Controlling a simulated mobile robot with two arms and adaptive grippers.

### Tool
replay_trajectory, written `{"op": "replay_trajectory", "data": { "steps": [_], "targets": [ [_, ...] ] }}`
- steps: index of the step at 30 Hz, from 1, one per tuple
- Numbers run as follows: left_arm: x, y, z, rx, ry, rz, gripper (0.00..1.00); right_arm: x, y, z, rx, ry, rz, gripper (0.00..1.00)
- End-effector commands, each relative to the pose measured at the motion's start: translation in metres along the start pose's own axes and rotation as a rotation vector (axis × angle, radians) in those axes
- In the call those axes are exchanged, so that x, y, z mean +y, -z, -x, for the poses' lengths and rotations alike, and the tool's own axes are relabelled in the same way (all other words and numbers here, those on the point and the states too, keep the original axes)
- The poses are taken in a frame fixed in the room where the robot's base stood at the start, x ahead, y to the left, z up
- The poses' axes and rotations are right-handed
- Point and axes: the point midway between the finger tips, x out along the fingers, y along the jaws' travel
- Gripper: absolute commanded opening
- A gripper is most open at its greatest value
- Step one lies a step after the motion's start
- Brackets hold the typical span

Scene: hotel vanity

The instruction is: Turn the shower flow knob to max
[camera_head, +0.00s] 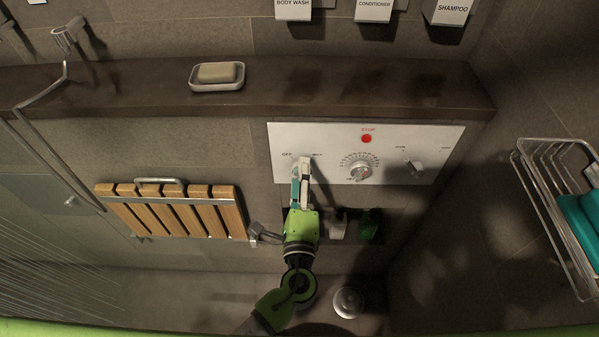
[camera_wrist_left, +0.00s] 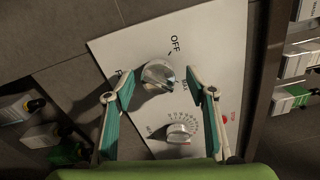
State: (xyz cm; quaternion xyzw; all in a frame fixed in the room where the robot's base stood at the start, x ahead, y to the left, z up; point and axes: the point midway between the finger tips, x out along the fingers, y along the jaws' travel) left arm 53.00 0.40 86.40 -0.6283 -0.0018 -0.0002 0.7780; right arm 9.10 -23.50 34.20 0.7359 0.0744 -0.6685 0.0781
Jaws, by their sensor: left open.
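The white control panel (camera_head: 435,147) is on the wall below the dark ledge. The flow knob (camera_wrist_left: 158,74), round and metallic, shows in the left wrist view beside the word OFF; in the head view my left gripper (camera_head: 302,172) largely covers it at the panel's left end. My left gripper (camera_wrist_left: 159,71) is open, with one fingertip on each side of this knob. I cannot tell whether the fingers touch it. A numbered dial (camera_head: 360,172) is in the panel's middle under a red STOP button (camera_head: 366,139). Another knob (camera_head: 415,168) is at the right. My right gripper is not in view.
A slatted wooden seat (camera_head: 172,212) is left of my gripper. Small bottles (camera_head: 369,224) stand below the panel. A soap dish (camera_head: 217,84) sits on the ledge (camera_head: 130,84). A wire basket (camera_head: 548,205) with teal cloth hangs at the right.

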Motion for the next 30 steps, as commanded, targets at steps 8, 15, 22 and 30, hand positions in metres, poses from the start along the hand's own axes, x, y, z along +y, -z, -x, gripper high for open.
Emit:
{"op": "replay_trajectory", "data": {
  "steps": [8,15,22,30],
  "targets": [
    [0.001,0.000,0.052,0.002,-0.003,0.000,0.51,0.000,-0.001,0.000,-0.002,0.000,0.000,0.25],
    [-0.001,-0.002,0.097,-0.001,0.000,0.000,0.51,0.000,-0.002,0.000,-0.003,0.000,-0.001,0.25],
    [-0.002,-0.003,0.114,-0.003,0.002,-0.001,0.51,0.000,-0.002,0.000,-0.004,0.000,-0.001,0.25],
    [-0.002,-0.003,0.115,-0.003,0.002,-0.001,0.51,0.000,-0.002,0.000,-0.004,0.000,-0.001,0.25]
  ]
}}
